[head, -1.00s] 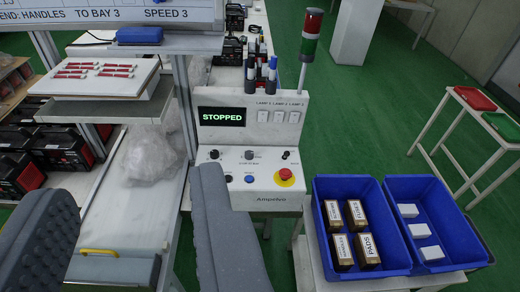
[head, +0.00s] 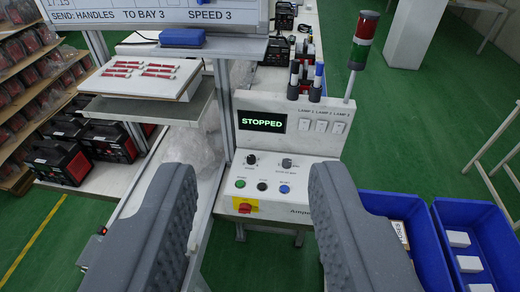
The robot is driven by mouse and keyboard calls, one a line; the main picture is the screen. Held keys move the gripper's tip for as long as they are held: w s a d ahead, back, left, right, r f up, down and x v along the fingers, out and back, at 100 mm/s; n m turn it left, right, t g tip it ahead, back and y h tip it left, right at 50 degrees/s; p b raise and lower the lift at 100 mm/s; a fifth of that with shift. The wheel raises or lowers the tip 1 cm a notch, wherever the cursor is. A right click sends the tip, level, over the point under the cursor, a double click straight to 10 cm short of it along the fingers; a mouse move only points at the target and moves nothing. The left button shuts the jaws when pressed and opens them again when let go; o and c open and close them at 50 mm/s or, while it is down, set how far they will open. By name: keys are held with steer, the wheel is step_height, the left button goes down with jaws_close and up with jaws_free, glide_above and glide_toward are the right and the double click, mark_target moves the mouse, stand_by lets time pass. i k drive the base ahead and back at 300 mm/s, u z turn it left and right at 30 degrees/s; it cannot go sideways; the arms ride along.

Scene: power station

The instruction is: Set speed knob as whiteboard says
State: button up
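The whiteboard (head: 110,14) at the top left reads "SEND: HANDLES TO BAY 3 SPEED 3". The white control panel (head: 320,150) stands in the middle, its display (head: 262,122) reading "STOPPED". Two dark knobs sit below the display, a left knob (head: 251,160) and a right knob (head: 287,163). Their labels and settings are too small to read, so I cannot tell which is the speed knob. My gripper (head: 252,172) is open and empty, its two grey fingers on either side of the knobs in the picture. The right finger hides the panel's lower right part.
Below the knobs are green (head: 240,184), black (head: 262,186) and blue (head: 284,189) buttons, and a red switch on yellow (head: 246,206). A signal tower (head: 362,40) rises at the panel's right. Blue bins (head: 470,215) stand at lower right; a tray of red handles (head: 142,76) is at left.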

mark_target(251, 159)
steer(key=i, duration=0.85)
steer(key=u, duration=0.05)
